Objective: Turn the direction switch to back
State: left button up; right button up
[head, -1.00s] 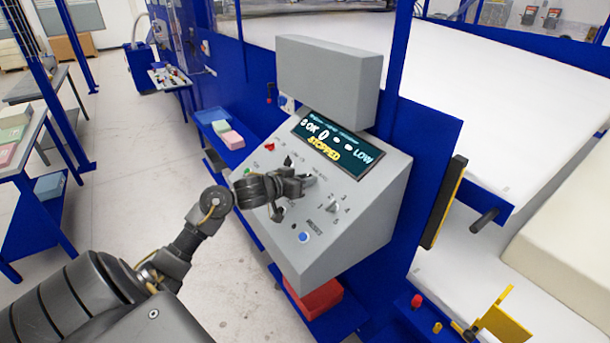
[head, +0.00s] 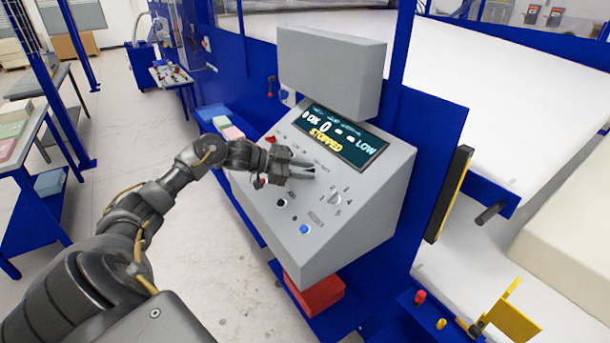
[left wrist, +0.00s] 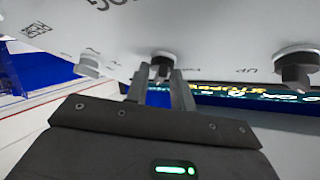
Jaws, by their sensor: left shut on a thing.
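The sloped grey control panel (head: 350,215) fills the middle of the head view, with several knobs and buttons. My left gripper (head: 312,170) reaches in from the left at the panel's upper middle. Its fingers are shut on a small dark knob that I take for the direction switch; in the head view the fingers hide it. In the left wrist view the knob of the direction switch (left wrist: 162,62) sits between the fingertips of my left gripper (left wrist: 161,78). Its label and pointing direction are too small to read. My right gripper is not in view.
A display (head: 338,138) above the knobs reads STOPPED and LOW. A rotary knob (head: 334,199) with numbers and a blue button (head: 304,229) lie lower on the panel. A grey box (head: 330,75) stands above it. A red bin (head: 315,292) is below.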

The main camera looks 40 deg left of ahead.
pick_arm(q)
jog(key=shift+m+g+h+b, duration=0.3)
jog(key=shift+m+g, duration=0.1)
jog(key=shift+m, duration=0.5)
jog(key=o, duration=0.6)
jog(key=shift+o, duration=0.2)
jog(key=b+v, duration=0.5)
jog(key=v, duration=0.5)
jog(key=shift+s+a+r+b, duration=0.2)
jog(key=shift+a+b, duration=0.1)
jog(key=shift+a, duration=0.05)
